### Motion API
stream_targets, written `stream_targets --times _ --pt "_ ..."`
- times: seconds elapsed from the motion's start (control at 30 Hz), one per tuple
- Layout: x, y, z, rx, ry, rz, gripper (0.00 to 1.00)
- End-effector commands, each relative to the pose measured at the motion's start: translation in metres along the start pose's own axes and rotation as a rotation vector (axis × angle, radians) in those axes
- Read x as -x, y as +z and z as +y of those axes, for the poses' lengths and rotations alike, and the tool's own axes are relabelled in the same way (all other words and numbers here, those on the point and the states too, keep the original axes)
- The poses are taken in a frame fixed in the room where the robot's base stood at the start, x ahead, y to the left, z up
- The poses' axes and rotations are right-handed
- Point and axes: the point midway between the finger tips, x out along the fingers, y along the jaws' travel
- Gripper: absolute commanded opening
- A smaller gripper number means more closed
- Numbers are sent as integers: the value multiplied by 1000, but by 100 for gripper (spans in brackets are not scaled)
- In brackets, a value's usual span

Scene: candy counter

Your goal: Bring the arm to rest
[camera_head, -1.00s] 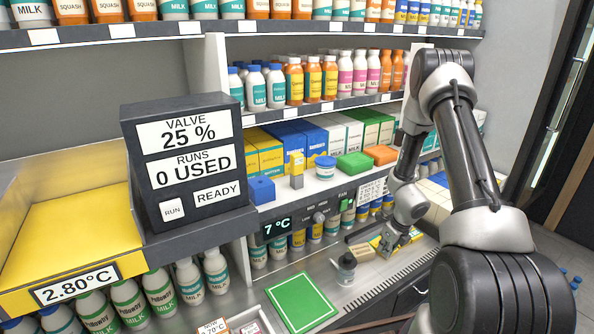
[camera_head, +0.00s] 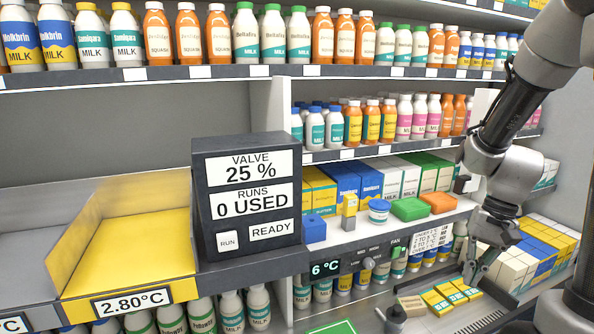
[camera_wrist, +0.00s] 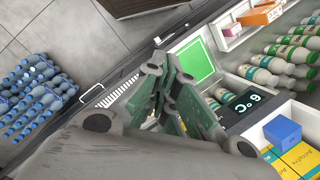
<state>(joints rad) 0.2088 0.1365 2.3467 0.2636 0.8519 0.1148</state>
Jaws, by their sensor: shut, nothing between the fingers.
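My gripper (camera_head: 472,272) hangs at the lower right in the head view, above the yellow boxes on the counter. It is empty. My arm reaches in from the right edge of the head view, folded down at the wrist.
A dark control box (camera_head: 246,195) reads valve 25 %, runs 0 used, ready. A green mat (camera_wrist: 195,60) and blue-capped bottles on the floor (camera_wrist: 35,95) show in the wrist view.

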Motion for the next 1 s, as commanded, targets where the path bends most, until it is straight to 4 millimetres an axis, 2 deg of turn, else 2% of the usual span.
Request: stream_targets --times 0.03,0.2,0.33,0.5,0.7,1.0 --pt "19 15 2 85 21 33 0" --pt "68 60 16 315 104 142 0" --pt "98 87 25 415 145 261 0" --pt "126 111 22 491 130 431 0" --pt "146 123 15 534 96 544 0" --pt "148 124 12 545 92 551 0"
